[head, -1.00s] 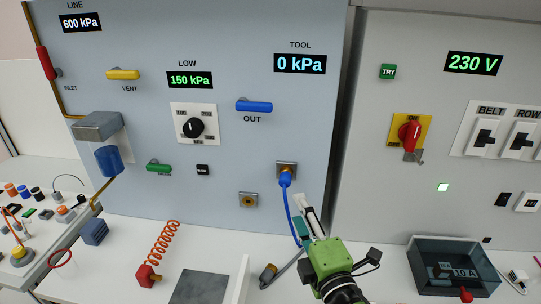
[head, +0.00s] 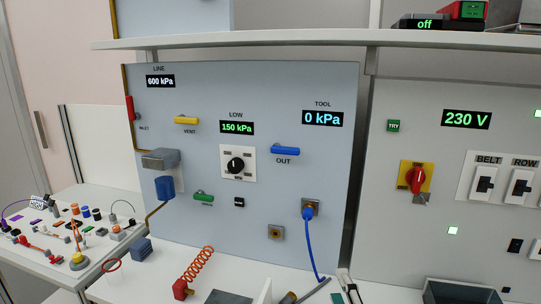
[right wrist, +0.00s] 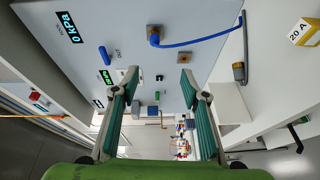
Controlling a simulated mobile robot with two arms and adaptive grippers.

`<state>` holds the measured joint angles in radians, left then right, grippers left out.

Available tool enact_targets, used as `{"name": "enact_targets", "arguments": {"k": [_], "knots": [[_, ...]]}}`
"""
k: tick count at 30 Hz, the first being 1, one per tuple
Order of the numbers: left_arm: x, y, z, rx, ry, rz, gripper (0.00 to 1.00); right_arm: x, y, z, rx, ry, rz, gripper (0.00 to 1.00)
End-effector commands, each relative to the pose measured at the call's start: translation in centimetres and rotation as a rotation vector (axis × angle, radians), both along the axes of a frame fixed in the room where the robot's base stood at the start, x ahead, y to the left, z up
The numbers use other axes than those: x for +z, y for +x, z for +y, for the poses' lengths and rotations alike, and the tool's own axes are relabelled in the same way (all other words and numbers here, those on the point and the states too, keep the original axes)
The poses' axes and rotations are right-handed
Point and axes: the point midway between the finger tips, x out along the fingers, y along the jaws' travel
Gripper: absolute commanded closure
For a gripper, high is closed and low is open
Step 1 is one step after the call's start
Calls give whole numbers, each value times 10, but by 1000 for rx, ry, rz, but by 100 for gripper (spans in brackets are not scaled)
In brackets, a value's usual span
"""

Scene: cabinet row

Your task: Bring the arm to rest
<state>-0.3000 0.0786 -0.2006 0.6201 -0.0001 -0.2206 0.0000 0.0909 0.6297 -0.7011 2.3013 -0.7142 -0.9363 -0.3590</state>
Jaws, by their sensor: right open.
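My right gripper (head: 347,286) shows only by its fingers at the bottom edge of the head view, below and right of the blue hose (head: 310,245). In the right wrist view the same gripper (right wrist: 159,76) has its two fingers wide apart with nothing between them. It is in front of the pneumatic panel (head: 270,90), apart from it. The hose is plugged into the upper port (head: 311,208) and hangs down. The rest of my right arm is hidden below the head view. My left gripper is not in view.
A shelf (head: 300,42) runs above the panels. The electrical panel with a red switch (head: 418,178) stands right, above a dark tray (head: 455,292). A red coiled hose (head: 196,265) stands on the counter. A side table (head: 62,262) with small parts is at left.

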Motion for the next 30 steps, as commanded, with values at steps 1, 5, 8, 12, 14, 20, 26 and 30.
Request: {"name": "enact_targets", "arguments": {"k": [1, 5, 8, 12, 14, 20, 26, 30], "knots": [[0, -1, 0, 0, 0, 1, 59, -7, -2, -4, -21, 40, 32, 59], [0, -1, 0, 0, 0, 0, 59, -27, -9, -14, -76, 143, 114, 59], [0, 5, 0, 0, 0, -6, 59, -47, -18, -24, -132, 236, 195, 59], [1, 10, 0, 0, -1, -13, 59, -83, -39, -38, -231, 393, 334, 59], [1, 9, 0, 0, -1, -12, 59, -102, -52, -44, -285, 469, 405, 59], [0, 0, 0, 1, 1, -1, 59, -174, -122, -60, -520, 758, 693, 59], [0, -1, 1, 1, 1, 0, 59, -226, -208, -61, -761, 993, 954, 59], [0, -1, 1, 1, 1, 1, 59, -246, -265, -56, -913, 1114, 1101, 59]]}}
